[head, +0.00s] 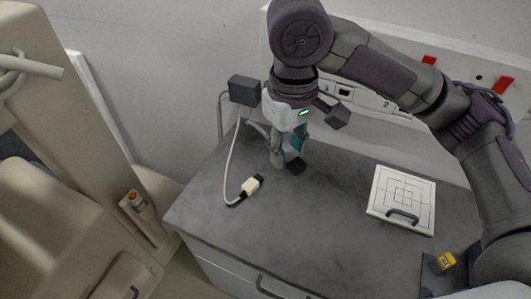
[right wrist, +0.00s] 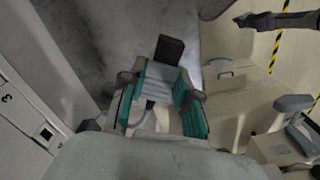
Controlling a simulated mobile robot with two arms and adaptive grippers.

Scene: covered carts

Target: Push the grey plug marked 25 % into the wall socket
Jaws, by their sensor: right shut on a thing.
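My right gripper (head: 287,160) hangs over the back left of the grey worktop, close to the wall. It also shows in the right wrist view (right wrist: 162,100), with its teal pads shut on a grey body, which looks like the grey plug (right wrist: 160,75). A grey cable curves in beside it. The fingers hide much of the plug, and I cannot read a 25 % mark. The wall socket strip (head: 345,92) is on the white panel behind and to the right of my gripper, apart from it. The strip also shows at the left of the right wrist view (right wrist: 47,133). My left gripper is out of view.
A dark box (head: 244,90) sits at the wall, with a white cable running to a white connector (head: 250,187) on the worktop (head: 300,230). A white gridded board (head: 402,199) and a yellow object (head: 442,262) lie at right. The worktop's middle is clear.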

